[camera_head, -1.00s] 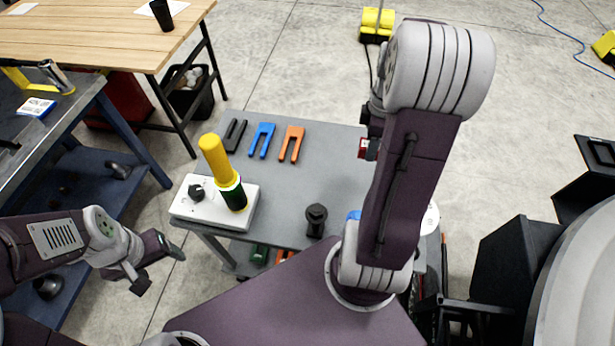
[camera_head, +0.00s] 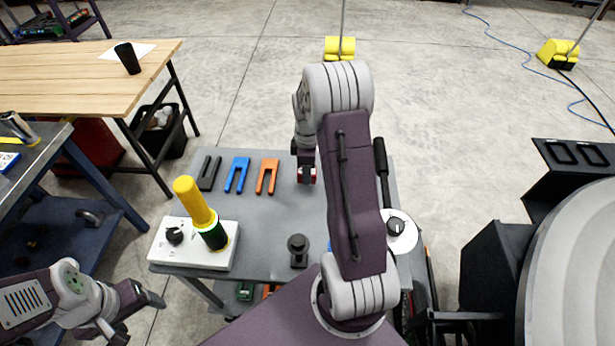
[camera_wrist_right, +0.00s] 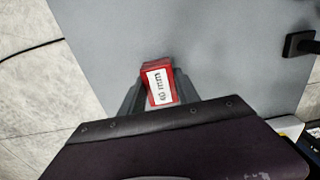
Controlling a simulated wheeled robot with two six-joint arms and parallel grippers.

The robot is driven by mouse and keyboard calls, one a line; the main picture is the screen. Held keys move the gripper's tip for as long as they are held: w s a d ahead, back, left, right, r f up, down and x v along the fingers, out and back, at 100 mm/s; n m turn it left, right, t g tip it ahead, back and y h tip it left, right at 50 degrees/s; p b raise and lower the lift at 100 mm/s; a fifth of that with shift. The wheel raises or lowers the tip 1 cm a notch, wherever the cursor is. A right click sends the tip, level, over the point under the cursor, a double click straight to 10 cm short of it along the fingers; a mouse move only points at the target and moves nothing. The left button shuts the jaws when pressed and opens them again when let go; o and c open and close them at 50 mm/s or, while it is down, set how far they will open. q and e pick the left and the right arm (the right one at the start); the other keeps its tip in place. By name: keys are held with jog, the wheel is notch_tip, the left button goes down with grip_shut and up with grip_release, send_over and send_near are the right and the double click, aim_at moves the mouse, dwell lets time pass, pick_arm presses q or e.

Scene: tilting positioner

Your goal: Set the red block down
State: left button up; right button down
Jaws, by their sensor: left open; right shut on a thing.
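The red block (camera_head: 307,175) is held in my right gripper (camera_head: 306,169), over the grey table (camera_head: 262,215) and right of the orange fork-shaped piece. In the right wrist view, the red block (camera_wrist_right: 152,72) has a white label ending in "mm" and sits between the two dark fingers of the right gripper (camera_wrist_right: 158,90). The table surface (camera_wrist_right: 215,50) lies beyond it; I cannot tell whether the block touches it. My left gripper (camera_head: 140,315) is open and empty, off the table's left side at the lower left.
Black (camera_head: 209,172), blue (camera_head: 237,174) and orange (camera_head: 267,176) fork-shaped pieces lie at the table's back left. A white box (camera_head: 192,247) carries a yellow-topped cylinder (camera_head: 196,203). A black knobbed post (camera_head: 298,250) stands near the front. A white disc (camera_head: 398,235) is at right.

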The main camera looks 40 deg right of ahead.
jog(key=shift+f, duration=1.5)
jog(key=c, duration=0.9)
grip_release()
jog(key=shift+f, duration=0.1)
notch_tip(320, 180, up, 12)
jog(key=shift+r+p, duration=0.15)
jog(key=shift+p, duration=0.15)
jog(key=s+a+f+m, duration=0.1)
jog(key=s+a+m, duration=0.2)
jog(key=s+a, duration=0.1)
jog(key=s+a+f+m, duration=0.1)
jog(key=s+a+m, duration=0.2)
jog(key=a, duration=0.4)
jog(key=s+a+f+m+t, duration=0.1)
jog(key=s+a+f+m, duration=0.1)
jog(key=s+a+m, duration=0.2)
jog(key=shift+s+a+f, duration=0.1)
jog(key=shift+s+a, duration=0.85)
jog(key=shift+a, duration=0.1)
